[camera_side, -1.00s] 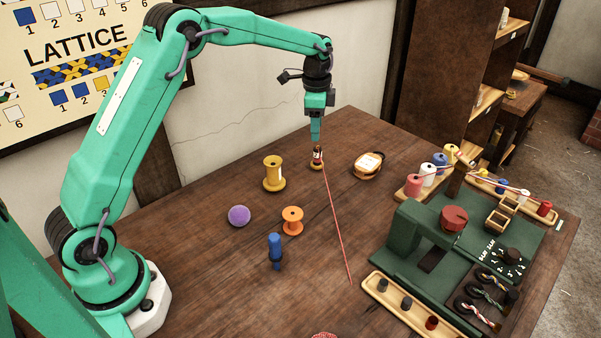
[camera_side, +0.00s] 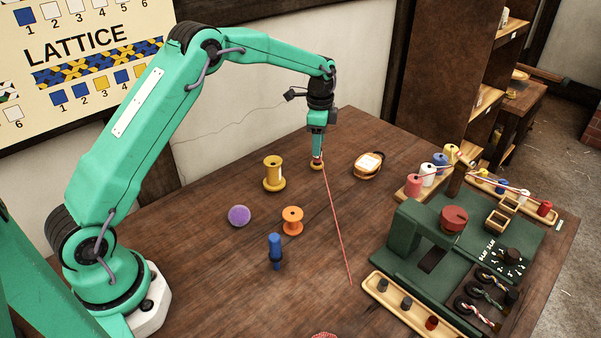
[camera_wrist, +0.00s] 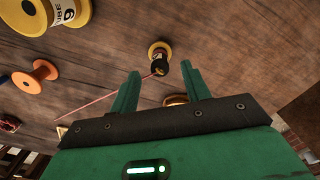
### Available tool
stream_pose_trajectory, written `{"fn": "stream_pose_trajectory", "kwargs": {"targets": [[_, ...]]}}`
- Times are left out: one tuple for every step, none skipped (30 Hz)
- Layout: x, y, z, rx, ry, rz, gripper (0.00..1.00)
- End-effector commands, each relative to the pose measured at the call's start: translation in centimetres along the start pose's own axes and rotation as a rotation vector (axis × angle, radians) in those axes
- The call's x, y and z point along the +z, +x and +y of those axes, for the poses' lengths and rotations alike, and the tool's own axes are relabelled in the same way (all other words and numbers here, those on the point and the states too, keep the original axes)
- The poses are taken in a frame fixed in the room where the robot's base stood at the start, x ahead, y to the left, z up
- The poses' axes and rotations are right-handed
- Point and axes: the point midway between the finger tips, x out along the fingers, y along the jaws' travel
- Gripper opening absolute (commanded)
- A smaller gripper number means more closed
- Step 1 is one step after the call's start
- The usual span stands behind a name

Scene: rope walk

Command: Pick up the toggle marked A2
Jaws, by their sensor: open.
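A small upright toggle (camera_side: 317,166) with a yellow base stands at the back of the table, and a red cord runs from it toward the front. In the wrist view it (camera_wrist: 158,53) shows a yellow rim, a pale label and a dark knob; I cannot read the label. My gripper (camera_side: 317,154) points down right over it and hides its upper part in the side view. In the wrist view my gripper (camera_wrist: 160,73) is open, with the knob between the lines of the two fingers. I cannot tell whether either finger touches it.
A yellow spool (camera_side: 273,174) stands close on the left and a round wooden item (camera_side: 368,165) on the right. A green machine (camera_side: 420,235) fills the right side.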

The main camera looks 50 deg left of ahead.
Motion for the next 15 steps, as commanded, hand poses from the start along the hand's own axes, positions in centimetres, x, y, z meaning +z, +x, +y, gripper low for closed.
{"fn": "stream_pose_trajectory", "kwargs": {"targets": [[0.0, 0.1, 0.0, 0.0, 0.0, 0.0, 0.47], [0.0, 0.1, 0.0, 0.0, 0.0, 0.0, 0.47], [0.0, 0.3, 0.0, 0.001, 0.0, -0.001, 0.47], [0.0, 0.5, 0.0, 0.001, 0.0, -0.001, 0.47], [0.1, 0.7, 0.0, 0.002, 0.0, -0.001, 0.47], [0.1, 1.0, 0.0, 0.002, 0.0, -0.001, 0.47], [0.1, 1.3, 0.0, 0.003, 0.0, -0.002, 0.47], [0.1, 1.6, 0.0, 0.003, 0.0, -0.001, 0.47], [0.1, 2.1, 0.0, 0.003, 0.0, -0.002, 0.47], [0.1, 2.5, 0.0, 0.003, 0.0, -0.002, 0.47], [0.2, 2.9, 0.0, 0.004, 0.0, -0.002, 0.47], [0.2, 3.3, 0.0, 0.003, 0.0, -0.002, 0.47], [0.1, 3.6, 0.0, 0.002, 0.0, -0.001, 0.47], [0.1, 4.0, 0.0, 0.002, -0.001, -0.001, 0.47], [0.2, 4.3, 0.0, 0.002, -0.001, -0.001, 0.47]]}}
